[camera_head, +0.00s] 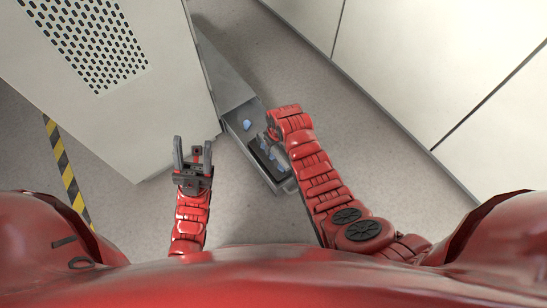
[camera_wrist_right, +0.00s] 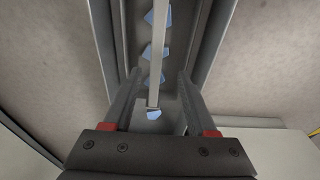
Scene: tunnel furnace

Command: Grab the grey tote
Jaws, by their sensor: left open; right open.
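A long grey open trough (camera_head: 237,116) with blue pieces in it extends from the side of the light cabinet in the head view. I cannot tell whether the grey tote is this trough or the small dark box shape (camera_head: 262,160) at its near end. My right gripper (camera_wrist_right: 160,78) is open over the trough, its fingers on either side of a pale bar (camera_wrist_right: 157,55); in the head view my wrist mostly hides it. I cannot tell if the fingers touch anything. My left gripper (camera_head: 192,147) is open and empty, left of the trough and apart from it.
Blue pieces (camera_wrist_right: 155,52) lie in a row in the trough. A tall perforated cabinet (camera_head: 90,90) stands at the left, with yellow-black floor tape (camera_head: 65,165) beside it. Pale panels (camera_head: 420,75) line the right. Grey floor (camera_head: 310,105) is clear between.

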